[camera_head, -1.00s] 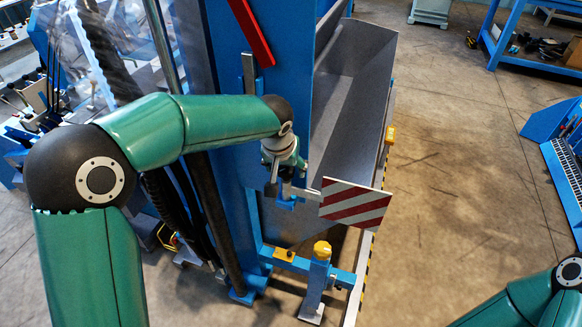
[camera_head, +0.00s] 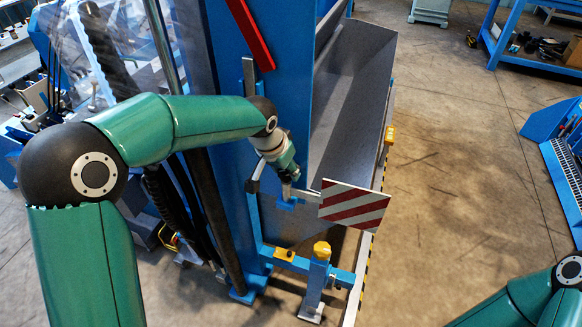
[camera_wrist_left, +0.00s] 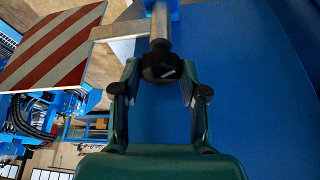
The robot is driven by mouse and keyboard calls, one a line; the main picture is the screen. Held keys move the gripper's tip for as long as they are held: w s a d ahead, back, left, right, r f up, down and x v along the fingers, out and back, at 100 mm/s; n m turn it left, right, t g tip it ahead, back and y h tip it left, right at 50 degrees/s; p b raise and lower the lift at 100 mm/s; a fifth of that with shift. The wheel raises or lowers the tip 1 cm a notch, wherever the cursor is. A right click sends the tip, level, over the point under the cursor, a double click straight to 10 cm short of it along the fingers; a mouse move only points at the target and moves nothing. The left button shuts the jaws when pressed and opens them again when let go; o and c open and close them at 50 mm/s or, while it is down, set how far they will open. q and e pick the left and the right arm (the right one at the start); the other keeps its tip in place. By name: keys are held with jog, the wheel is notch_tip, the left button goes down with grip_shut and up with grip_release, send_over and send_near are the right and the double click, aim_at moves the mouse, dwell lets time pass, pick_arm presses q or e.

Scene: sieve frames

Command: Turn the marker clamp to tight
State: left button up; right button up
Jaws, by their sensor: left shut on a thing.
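The red-and-white striped marker plate (camera_head: 354,206) sits on a pale bar beside the blue post; it also shows at upper left in the left wrist view (camera_wrist_left: 58,45). The clamp's black knob (camera_wrist_left: 160,66), with a small white mark, sits on a metal stem at the bar in the left wrist view. My left gripper (camera_wrist_left: 159,78) has one finger on each side of the knob and is shut on it. In the head view my left gripper (camera_head: 287,178) is at the blue clamp block (camera_head: 287,203), largely hiding the knob. My right gripper is out of frame.
A blue upright post (camera_head: 285,100) stands close to my left arm, with a grey trough (camera_head: 350,95) behind the marker. A yellow-capped blue stub (camera_head: 319,270) stands below the marker. The floor to the right is open. My right forearm shows at lower right.

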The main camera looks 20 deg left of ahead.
pick_arm(q)
jog(key=shift+m, duration=0.4)
jog(key=o, duration=1.1)
jog(key=shift+o, duration=0.2)
jog(key=v, duration=1.2)
jog(key=shift+a, duration=0.2)
jog(key=shift+f, duration=0.1)
